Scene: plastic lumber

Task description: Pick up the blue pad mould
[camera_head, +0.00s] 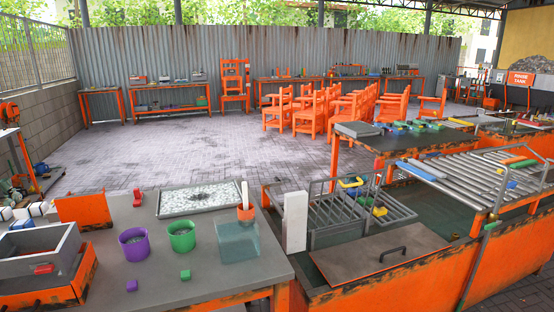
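I cannot tell for sure which thing is the blue pad mould. A flat blue piece (423,171) lies on the roller rack at the right. A smaller blue piece (399,130) lies among coloured pieces on the table behind it. A blue item (21,225) sits at the left end of the near grey bench, partly hidden by a grey box. Neither of my grippers shows in this view.
The near bench (150,284) holds a purple cup (134,243), a green cup (182,236), a speckled tray (199,198) and a grey box (40,256). Right of it stands an orange tank with a brown lid (379,254). Orange chairs (310,112) stand behind; paved floor (170,150) is open.

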